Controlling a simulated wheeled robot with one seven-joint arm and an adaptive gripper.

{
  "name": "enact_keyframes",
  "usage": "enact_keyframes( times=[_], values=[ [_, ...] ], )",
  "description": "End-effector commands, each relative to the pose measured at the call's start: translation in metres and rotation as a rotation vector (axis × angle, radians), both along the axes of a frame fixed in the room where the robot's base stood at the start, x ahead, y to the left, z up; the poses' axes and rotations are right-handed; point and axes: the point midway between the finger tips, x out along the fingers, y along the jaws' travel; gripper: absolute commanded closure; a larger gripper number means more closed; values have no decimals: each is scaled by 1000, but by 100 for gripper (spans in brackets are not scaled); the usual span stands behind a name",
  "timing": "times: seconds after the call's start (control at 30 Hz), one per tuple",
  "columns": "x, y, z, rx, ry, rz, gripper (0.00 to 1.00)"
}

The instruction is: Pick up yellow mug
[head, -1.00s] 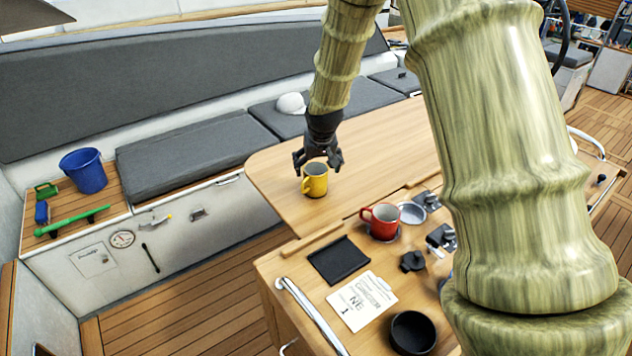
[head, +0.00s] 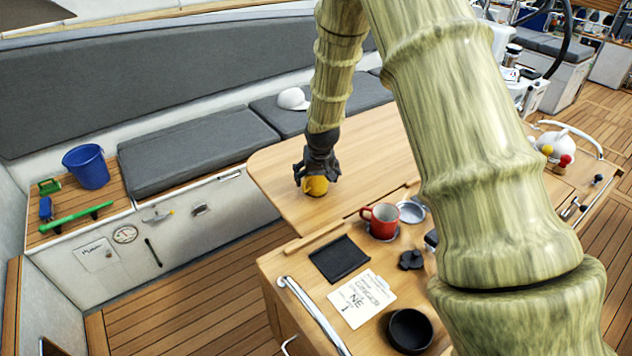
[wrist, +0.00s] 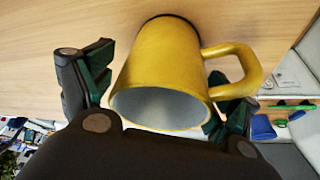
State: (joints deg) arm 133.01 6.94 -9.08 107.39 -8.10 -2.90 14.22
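The yellow mug (head: 316,187) sits on the wooden table's near left part, mostly covered by my gripper in the head view. In the wrist view the mug (wrist: 165,70) is between my fingers, its grey inside facing the camera and its handle to the right. My gripper (head: 316,177) is down over the mug. Its fingers (wrist: 158,98) stand apart on either side of the mug. A narrow gap shows beside the left finger; the right finger is partly hidden near the handle, so contact there is unclear.
A red mug (head: 380,221) stands to the right on the counter, near a metal bowl (head: 411,212). A black mat (head: 339,259), a note card (head: 361,299) and a black bowl (head: 410,331) lie nearer. The table (head: 275,170) is clear around the yellow mug.

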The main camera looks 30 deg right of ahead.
Motion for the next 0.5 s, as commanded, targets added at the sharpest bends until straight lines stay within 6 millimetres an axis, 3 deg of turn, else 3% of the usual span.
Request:
enact_keyframes(
  times=[0.03,0.27,0.5],
  values=[
    [0,0,0,0,0,0,22],
    [0,0,0,0,0,0,63],
    [0,0,0,0,0,0,63]
  ],
)
